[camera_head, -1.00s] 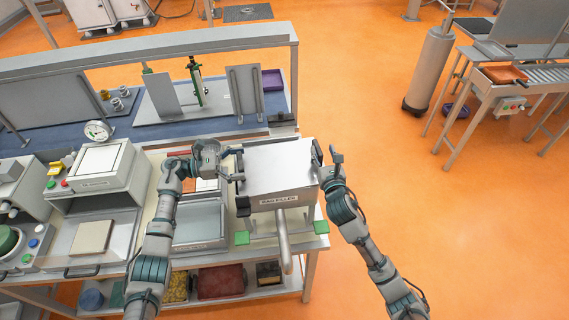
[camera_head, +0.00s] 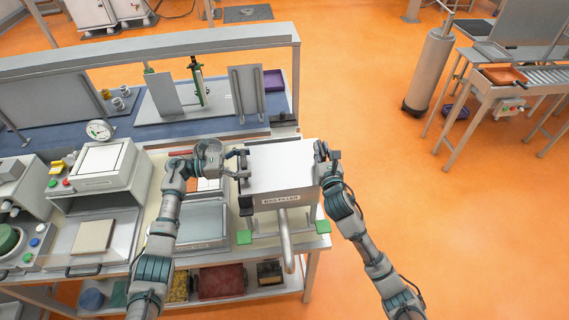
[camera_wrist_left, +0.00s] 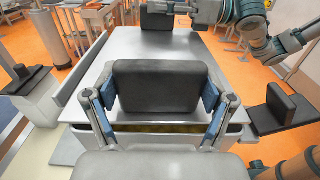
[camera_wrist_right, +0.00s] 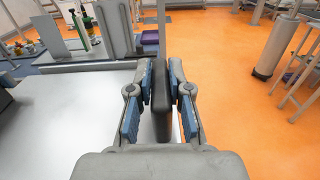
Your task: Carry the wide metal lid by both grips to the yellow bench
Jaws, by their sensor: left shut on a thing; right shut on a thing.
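The wide metal lid (camera_head: 280,165) is a flat pale grey plate on top of the bag filler (camera_head: 283,198). It has a black grip at each end. My left gripper (camera_head: 240,162) is shut on the left black grip (camera_wrist_left: 160,88), with its blue pads on both sides. My right gripper (camera_head: 324,157) is shut on the right black grip (camera_wrist_right: 160,100). The lid looks level. In the left wrist view a gap with yellowish contents (camera_wrist_left: 172,128) shows below its near edge. The filler stands on a pale yellow bench top (camera_head: 149,205).
A grey tray machine (camera_head: 203,221) stands left of the filler, and a press with a white lid (camera_head: 103,163) further left. A raised blue shelf (camera_head: 215,125) with fixtures runs behind. Green-footed supports and a grey spout (camera_head: 286,245) are in front.

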